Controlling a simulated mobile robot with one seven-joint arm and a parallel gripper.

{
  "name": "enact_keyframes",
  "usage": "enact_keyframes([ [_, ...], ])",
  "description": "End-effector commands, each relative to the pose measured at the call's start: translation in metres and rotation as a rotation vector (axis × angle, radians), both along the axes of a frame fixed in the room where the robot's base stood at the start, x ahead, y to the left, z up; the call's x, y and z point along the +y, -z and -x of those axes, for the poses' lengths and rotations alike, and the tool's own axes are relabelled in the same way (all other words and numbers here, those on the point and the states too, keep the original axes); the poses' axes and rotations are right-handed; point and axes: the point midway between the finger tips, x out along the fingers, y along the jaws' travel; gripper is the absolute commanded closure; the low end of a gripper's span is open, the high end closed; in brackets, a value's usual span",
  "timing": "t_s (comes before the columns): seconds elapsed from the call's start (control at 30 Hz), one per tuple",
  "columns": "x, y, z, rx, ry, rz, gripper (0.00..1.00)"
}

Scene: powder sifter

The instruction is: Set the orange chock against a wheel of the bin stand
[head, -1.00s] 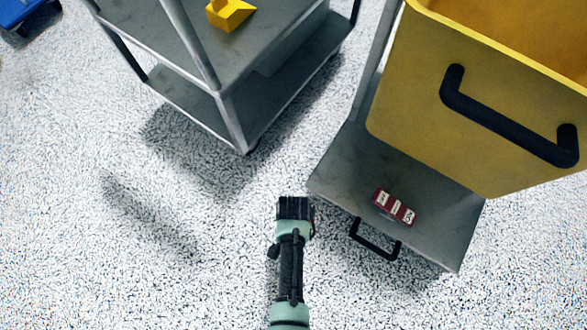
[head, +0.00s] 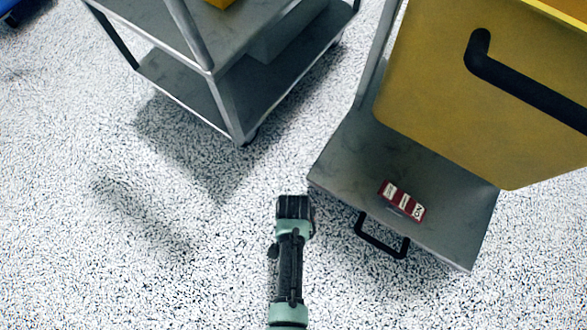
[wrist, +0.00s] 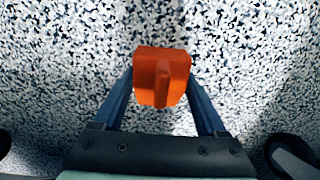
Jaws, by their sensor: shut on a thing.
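My gripper (wrist: 160,95) is shut on the orange chock (wrist: 161,76), which sits between the two fingertips in the wrist view. Speckled floor shows beyond the chock. In the head view my gripper (head: 294,210) is seen from above, left of the bin stand's near left corner, and hides the chock. The bin stand (head: 340,165) is a grey platform carrying a tall yellow bin (head: 440,100). Its wheels are hidden under the platform in this view. The gripper appears apart from the stand.
A red label block (head: 402,200) lies on the platform, and a black handle (head: 380,238) juts from its front edge. A grey shelf cart (head: 225,60) with a yellow object (head: 220,3) stands at the upper left. The floor (head: 80,240) at left is clear.

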Motion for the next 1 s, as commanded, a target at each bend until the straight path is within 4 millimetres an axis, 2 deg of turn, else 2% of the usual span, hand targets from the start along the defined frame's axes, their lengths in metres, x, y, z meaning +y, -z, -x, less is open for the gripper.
enact_keyframes([
  [0.13,0.000,0.011,0.000,-0.001,0.000,0.001,0.94],
  [1.0,-0.032,0.009,-0.044,-0.002,-0.001,0.001,0.94],
])
